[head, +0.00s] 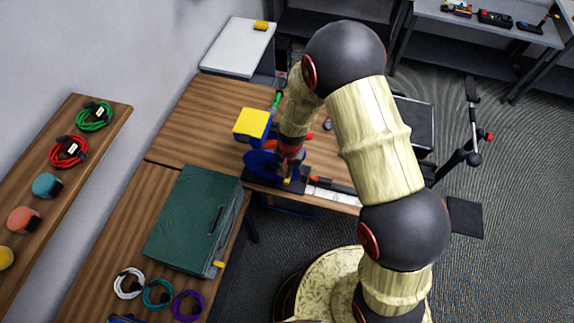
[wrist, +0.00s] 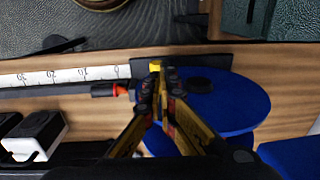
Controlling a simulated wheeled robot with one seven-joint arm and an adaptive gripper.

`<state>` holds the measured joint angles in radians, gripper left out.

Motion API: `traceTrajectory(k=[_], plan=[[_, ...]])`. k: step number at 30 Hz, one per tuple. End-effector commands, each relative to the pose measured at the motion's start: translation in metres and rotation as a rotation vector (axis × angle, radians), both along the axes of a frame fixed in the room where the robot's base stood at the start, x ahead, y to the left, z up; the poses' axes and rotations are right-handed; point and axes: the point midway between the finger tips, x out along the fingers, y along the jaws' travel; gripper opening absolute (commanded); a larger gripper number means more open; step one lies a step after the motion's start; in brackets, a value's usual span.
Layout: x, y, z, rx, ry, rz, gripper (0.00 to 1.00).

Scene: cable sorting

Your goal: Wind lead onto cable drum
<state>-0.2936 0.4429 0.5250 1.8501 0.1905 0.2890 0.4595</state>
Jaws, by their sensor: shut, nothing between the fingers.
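The blue cable drum (head: 259,163) is on the wooden workbench in the head view, partly hidden by my arm. In the wrist view its round blue flange (wrist: 232,108) with a dark hub is right of and below the fingertips. My gripper (wrist: 160,82) is shut and empty, its tips over the drum's left edge. A small yellow piece (wrist: 156,67) shows just beyond the tips; I cannot tell whether they touch it. In the head view my gripper (head: 290,176) is low at the bench's front edge. I cannot make out the lead for certain.
A white ruler strip (wrist: 60,76) and a black piece with an orange tip (wrist: 106,89) lie left of the drum in the wrist view. A yellow-and-blue box (head: 252,124) stands behind the drum. A green case (head: 190,215) and coiled cables (head: 129,283) are at left.

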Motion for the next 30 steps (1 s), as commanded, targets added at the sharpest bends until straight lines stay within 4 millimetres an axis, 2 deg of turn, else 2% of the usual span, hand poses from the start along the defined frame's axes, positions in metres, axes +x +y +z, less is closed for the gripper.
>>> traceTrajectory(k=[3, 7, 23, 30], plan=[[-0.001, 0.001, -0.015, -0.001, 0.003, -0.002, 0.00], [0.001, 0.002, -0.026, 0.000, 0.000, 0.000, 0.00], [0.001, 0.002, -0.033, 0.001, -0.001, -0.001, 0.00], [0.000, -0.001, -0.050, 0.000, -0.001, -0.001, 0.00]])
